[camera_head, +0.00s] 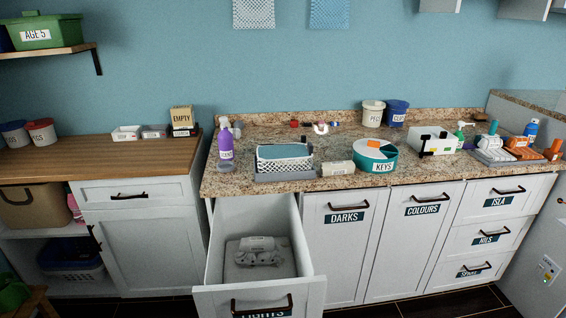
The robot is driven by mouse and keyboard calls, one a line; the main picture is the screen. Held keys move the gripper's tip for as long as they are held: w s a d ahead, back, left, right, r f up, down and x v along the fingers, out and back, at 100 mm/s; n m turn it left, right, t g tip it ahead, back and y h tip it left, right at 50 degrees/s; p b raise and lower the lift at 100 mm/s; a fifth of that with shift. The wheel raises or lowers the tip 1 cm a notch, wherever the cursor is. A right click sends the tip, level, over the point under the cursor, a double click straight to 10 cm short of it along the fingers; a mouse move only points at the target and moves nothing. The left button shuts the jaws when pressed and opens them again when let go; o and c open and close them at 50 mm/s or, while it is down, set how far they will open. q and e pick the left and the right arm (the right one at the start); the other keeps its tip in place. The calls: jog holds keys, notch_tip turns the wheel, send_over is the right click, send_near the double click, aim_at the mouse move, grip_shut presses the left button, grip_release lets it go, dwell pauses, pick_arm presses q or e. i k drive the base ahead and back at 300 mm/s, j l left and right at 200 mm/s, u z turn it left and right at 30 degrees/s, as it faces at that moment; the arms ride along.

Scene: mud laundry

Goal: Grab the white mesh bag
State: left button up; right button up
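A white mesh bag (254,13) hangs flat against the blue wall above the counter, and its top is cut off by the picture edge. A blue mesh bag (329,14) hangs to its right, apart from it, also cut off at the top. Neither of my grippers shows in the head view, so their state and place are hidden.
The drawer labelled LIGHTS (258,300) stands open below, with grey items inside. A speckled counter (335,202) holds a mesh-sided basket (284,164), a purple bottle (226,146) and a round KEYS container (375,156). The wall around the bags is clear.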

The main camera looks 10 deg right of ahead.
aim_at(271, 158)
jog(key=i+l+u, duration=0.15)
jog(key=l, duration=0.6)
jog(key=i+l+u, duration=0.2)
jog(key=l, duration=0.55)
jog(key=l+u, duration=0.15)
jog(key=l, duration=0.65)
